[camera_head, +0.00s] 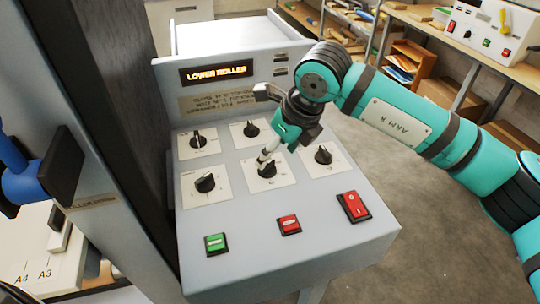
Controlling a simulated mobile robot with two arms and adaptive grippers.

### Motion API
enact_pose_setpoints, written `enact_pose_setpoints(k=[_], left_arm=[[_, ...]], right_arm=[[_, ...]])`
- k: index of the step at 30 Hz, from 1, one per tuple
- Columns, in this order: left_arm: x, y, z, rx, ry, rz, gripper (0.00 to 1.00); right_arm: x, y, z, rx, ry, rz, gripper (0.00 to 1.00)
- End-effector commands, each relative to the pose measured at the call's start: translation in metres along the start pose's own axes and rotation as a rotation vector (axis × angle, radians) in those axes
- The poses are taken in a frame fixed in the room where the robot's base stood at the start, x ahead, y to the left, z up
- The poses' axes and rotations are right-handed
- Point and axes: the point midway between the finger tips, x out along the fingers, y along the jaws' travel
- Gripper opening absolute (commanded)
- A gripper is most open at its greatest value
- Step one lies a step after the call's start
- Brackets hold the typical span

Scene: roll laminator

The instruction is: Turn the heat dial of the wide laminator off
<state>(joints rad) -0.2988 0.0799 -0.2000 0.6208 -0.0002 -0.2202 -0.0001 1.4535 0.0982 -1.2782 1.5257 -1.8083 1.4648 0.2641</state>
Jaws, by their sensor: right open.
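The laminator's grey control panel (230,228) fills the middle of the view. It carries several black dials on white plates: upper left (198,141), upper middle (251,129), lower left (205,183), lower middle (267,170) and right (323,155). Their labels are too small to read, so I cannot tell which one is the heat dial. My right gripper (265,162) reaches down from the upper right, its open fingertips at the lower middle dial. I cannot tell whether they touch it. My left gripper is out of view.
A lit display (217,73) reads "LOWER ROLLER". A green button (215,244), a red button (289,224) and a red rocker switch (354,206) line the panel's front. A dark upright (95,110) and a blue part (20,184) stand left. A smaller machine (488,35) sits on the back-right bench.

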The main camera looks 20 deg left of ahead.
Motion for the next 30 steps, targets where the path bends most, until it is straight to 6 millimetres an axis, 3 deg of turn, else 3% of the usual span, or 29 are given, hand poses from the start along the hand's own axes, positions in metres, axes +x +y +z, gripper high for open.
enact_pose_setpoints(k=[9,20,30], left_arm=[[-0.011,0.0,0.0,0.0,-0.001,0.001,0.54],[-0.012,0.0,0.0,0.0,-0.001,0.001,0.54],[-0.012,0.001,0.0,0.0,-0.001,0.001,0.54]], right_arm=[[0.044,0.0,0.0,0.001,0.001,0.0,0.65],[0.051,0.0,0.0,0.001,0.0,-0.001,0.65],[0.051,-0.001,0.0,0.001,0.0,-0.001,0.24]])
